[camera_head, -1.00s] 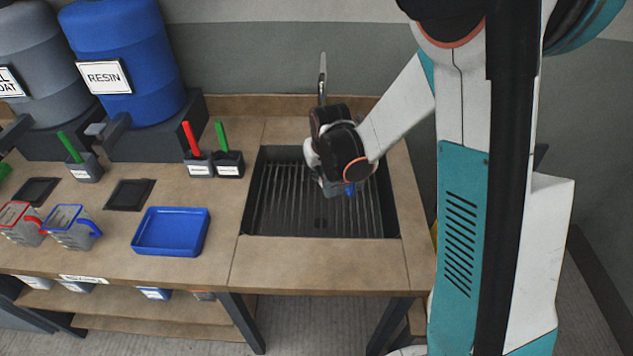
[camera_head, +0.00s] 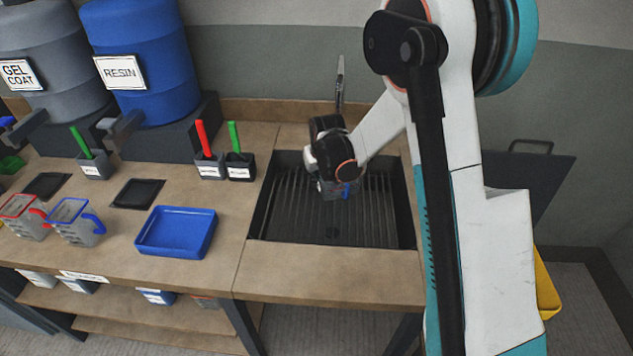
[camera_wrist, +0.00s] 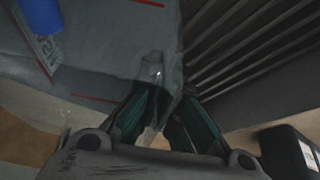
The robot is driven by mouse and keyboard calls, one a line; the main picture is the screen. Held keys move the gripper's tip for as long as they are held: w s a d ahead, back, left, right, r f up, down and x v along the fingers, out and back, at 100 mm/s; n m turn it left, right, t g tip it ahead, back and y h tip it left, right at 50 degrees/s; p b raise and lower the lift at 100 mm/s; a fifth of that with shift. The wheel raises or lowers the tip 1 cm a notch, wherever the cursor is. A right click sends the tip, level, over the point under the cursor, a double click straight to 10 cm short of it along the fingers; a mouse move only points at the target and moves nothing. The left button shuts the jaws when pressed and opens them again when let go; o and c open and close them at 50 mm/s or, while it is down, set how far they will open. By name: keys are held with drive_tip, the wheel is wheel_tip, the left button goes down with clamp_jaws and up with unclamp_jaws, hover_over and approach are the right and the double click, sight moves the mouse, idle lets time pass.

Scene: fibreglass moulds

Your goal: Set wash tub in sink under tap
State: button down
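A grey tub (camera_head: 326,189) with a blue part hangs over or in the back half of the sink (camera_head: 290,243); I take it to be the wash tub. The tap (camera_head: 340,85) rises behind it at the back edge. My gripper (camera_head: 332,178) is at the tub, partly hidden by its own wrist. In the wrist view my gripper's teal fingers (camera_wrist: 165,100) close on the edge of the tub (camera_wrist: 95,60), whose grey wall with red marks fills the upper left. Whether its base touches the ribbed sink floor is hidden.
A blue tray (camera_head: 177,232) lies on the worktop left of the sink. Brush holders (camera_head: 240,168) stand near its back left corner. Jugs (camera_head: 78,230), a blue resin drum (camera_head: 150,60) and a grey drum (camera_head: 50,70) are further left. The sink's front half is clear.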

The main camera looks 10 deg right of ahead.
drive_tip(key=shift+f, duration=0.7)
drive_tip(key=shift+f, duration=0.1)
drive_tip(key=c, duration=1.8)
unclamp_jaws()
drive_tip(key=s+d+r+t+p, duration=0.1)
drive_tip(key=s+r+p, duration=0.1)
drive_tip(key=s+r, duration=0.85)
drive_tip(key=s+d+r+p, duration=0.1)
drive_tip(key=s+r+p, duration=0.1)
drive_tip(key=s+r, duration=0.9)
drive_tip(key=s+r+t, duration=0.1)
drive_tip(key=s+r, duration=0.4)
drive_tip(key=s, duration=0.7)
drive_tip(key=shift+s+d+m+t, duration=0.3)
drive_tip(key=shift+s+d+m, duration=0.1)
drive_tip(key=shift+d, duration=0.05)
